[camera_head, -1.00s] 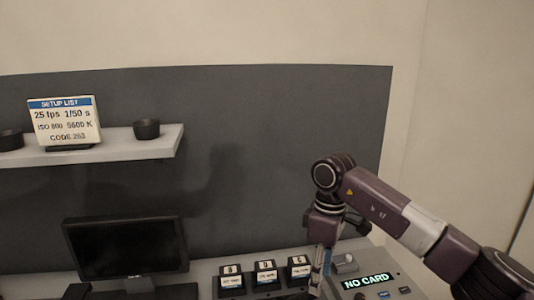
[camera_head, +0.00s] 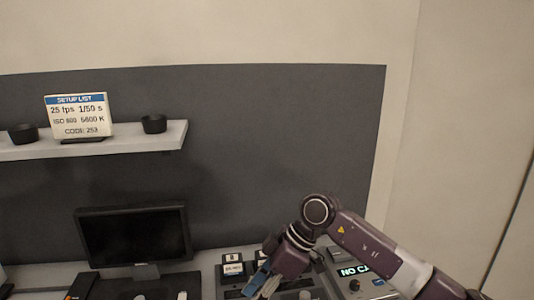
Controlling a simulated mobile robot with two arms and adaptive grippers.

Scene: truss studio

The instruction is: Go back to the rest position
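My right arm comes in from the right. Its gripper (camera_head: 262,282) points down and to the left, low over the desk, in front of the small labelled boxes. A pale blue part shows at its fingers; I cannot tell whether it is a held thing or part of the gripper, nor whether the fingers are open or shut. My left gripper is not in view.
A dark monitor (camera_head: 135,235) stands on the desk at left. A labelled box (camera_head: 233,268) stands right of it. The shelf (camera_head: 150,139) holds a setup list card (camera_head: 78,118) and dark cups (camera_head: 153,123).

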